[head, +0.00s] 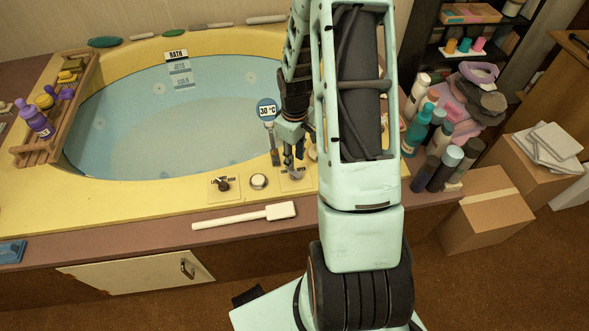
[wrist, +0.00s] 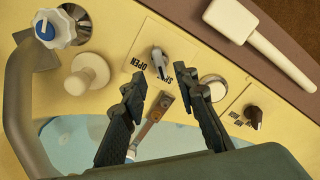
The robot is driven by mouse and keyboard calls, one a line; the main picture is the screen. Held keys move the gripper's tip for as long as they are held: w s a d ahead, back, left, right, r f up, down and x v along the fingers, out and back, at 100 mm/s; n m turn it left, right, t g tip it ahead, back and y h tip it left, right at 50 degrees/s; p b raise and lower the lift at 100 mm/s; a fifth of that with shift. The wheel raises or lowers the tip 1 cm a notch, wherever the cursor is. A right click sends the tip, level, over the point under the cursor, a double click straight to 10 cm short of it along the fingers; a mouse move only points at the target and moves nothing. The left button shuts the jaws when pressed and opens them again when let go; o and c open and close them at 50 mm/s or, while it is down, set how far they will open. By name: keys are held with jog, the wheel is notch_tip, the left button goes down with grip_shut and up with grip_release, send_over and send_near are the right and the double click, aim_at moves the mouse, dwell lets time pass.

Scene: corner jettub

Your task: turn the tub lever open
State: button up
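The tub lever (wrist: 159,60) is a small grey handle on a pale plate (wrist: 143,45) in the wrist view. The plate has "OPEN" on its left and a second word on its right, partly hidden by a finger. In the head view the lever (head: 295,174) shows small on the tub's yellow rim, below my gripper. My gripper (wrist: 164,86) is open and empty. Its dark fingers stand apart on either side of the lever's free end in the wrist view; I cannot tell the height gap. My gripper (head: 288,157) also shows in the head view, pointing down.
A round metal button (head: 258,181) and a dark knob (head: 223,184) sit left of the lever. A thermometer sign (head: 266,111) stands close behind. A blue-and-white tap knob (wrist: 60,27) and white knob (wrist: 90,72) are nearby. A white long-handled brush (head: 245,215) lies in front. Bottles (head: 415,125) stand right.

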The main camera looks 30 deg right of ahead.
aim_at(295, 171)
notch_tip(295, 171, down, 5)
jog(key=shift+f+b, duration=0.2)
jog(key=shift+b, duration=0.35)
grip_shut()
